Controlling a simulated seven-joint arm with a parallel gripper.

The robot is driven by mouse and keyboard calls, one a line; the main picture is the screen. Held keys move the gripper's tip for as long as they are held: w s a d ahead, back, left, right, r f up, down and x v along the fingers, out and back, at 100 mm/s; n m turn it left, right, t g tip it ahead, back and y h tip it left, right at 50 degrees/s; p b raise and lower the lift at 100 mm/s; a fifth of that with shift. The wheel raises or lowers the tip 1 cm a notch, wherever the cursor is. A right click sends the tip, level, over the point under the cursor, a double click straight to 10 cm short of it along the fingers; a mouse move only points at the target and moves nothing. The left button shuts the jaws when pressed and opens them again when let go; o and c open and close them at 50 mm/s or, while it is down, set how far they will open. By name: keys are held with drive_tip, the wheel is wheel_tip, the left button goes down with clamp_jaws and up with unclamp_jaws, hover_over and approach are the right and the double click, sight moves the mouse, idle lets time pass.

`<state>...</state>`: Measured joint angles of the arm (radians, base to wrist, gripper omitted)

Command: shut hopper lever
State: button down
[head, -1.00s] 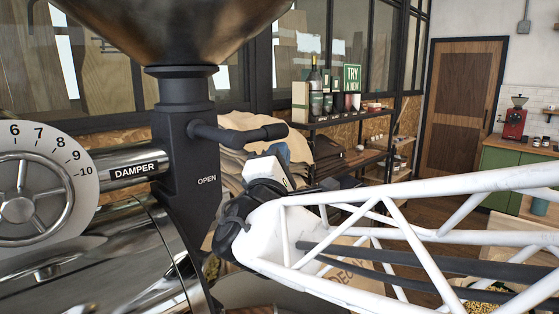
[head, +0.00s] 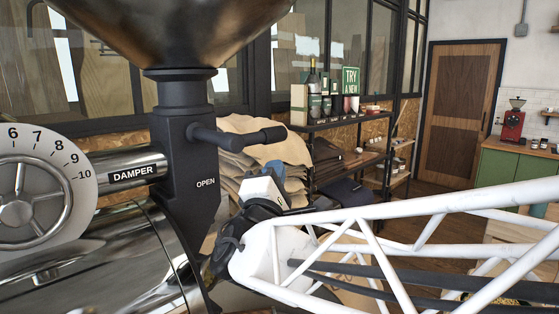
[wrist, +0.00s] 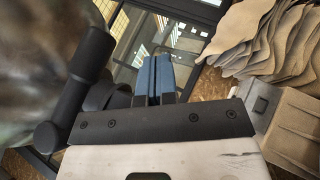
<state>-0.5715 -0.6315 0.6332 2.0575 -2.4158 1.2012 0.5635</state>
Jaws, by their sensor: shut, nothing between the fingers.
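The black hopper lever (head: 238,136) sticks out to the right from the black neck under the hopper, roughly level, above the word OPEN. It also shows in the wrist view (wrist: 88,62) at the left, beside my fingers. My gripper (head: 276,168) is below and near the lever's free end in the head view, partly hidden by its own wrist. In the wrist view its blue fingers (wrist: 153,80) are together with nothing between them. I see a gap between the fingers and the lever there. The metal hopper (head: 170,30) stands above the neck.
The roaster drum (head: 90,255) and the damper dial (head: 40,190) fill the left. Piled sacks (head: 250,150) lie behind the lever. A shelf (head: 345,118) with bottles and tins stands farther back.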

drive_tip(key=s+d+f, duration=0.3)
drive_tip(key=f, duration=0.6)
drive_tip(key=shift+s+d+f, duration=0.2)
drive_tip(key=shift+d, duration=0.1)
drive_tip(key=s+d+f+m+g+h, duration=0.35)
drive_tip(key=d+m+g, duration=0.3)
drive_tip(key=d, duration=0.35)
drive_tip(key=s+d+f+m+g+h, duration=0.3)
drive_tip(key=d+m+g+h, duration=0.15)
drive_tip(key=d+g, duration=0.45)
drive_tip(key=s+d+f+m+g+y, duration=0.3)
drive_tip(key=s+f+m+g+y, duration=0.15)
drive_tip(key=s, duration=0.25)
drive_tip(key=s+a+f+m+y, duration=0.2)
drive_tip(key=s+a+m+y, duration=0.2)
drive_tip(key=y, duration=0.4)
drive_tip(key=shift+s+a, duration=0.4)
drive_tip(key=shift+a, duration=0.25)
